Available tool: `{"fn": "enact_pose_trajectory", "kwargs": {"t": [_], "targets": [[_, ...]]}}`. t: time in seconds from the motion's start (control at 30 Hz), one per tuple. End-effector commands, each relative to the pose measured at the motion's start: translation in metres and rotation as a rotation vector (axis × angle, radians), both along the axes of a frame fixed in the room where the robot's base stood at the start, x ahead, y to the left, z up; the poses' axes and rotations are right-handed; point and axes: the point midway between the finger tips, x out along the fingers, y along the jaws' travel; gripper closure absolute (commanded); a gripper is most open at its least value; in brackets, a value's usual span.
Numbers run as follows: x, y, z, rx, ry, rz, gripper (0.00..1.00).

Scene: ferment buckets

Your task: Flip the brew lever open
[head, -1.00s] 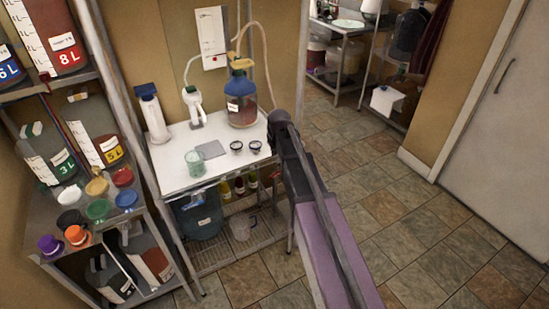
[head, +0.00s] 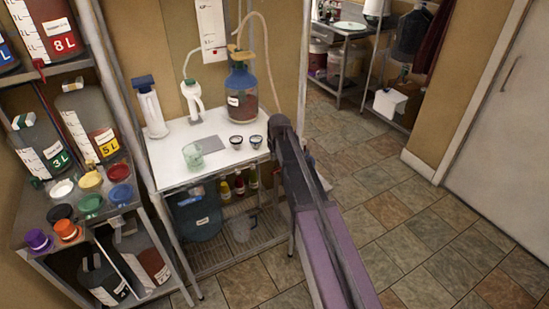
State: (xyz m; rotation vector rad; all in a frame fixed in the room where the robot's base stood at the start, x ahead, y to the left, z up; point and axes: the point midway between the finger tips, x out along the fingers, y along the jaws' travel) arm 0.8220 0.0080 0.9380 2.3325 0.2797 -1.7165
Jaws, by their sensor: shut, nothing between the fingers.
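I cannot make out a lever for certain. On the white-topped table (head: 222,170) stand a tall white device with a dark blue top (head: 149,108) and a white device with a green top (head: 193,100). A blue-shouldered jug (head: 242,95) of reddish-brown liquid has a yellow fitting and a tube on top. My arm, a purple and dark link, rises from the bottom to a dark rounded joint just right of the table. My gripper's fingers do not show.
A clear greenish cup (head: 193,156), a grey square (head: 213,143) and two small dark-rimmed cups (head: 236,142) are on the table. A shelf rack (head: 120,222) with jars and coloured lids stands close at left. Tiled floor (head: 400,215) is open at right.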

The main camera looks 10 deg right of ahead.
Motion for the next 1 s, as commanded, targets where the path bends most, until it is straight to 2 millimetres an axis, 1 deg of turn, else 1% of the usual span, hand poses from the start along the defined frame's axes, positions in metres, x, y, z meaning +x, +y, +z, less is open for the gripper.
{"fn": "enact_pose_trajectory", "kwargs": {"t": [0.03,0.3,0.6,0.8,1.0], "targets": [[0.002,0.000,-0.008,0.000,0.000,0.000,1.00],[0.008,0.000,-0.028,0.000,0.000,0.000,1.00],[0.009,-0.005,-0.050,0.001,0.000,-0.002,1.00],[0.009,-0.008,-0.059,0.001,0.000,-0.002,1.00],[0.010,-0.009,-0.062,0.000,0.000,-0.001,1.00]]}}
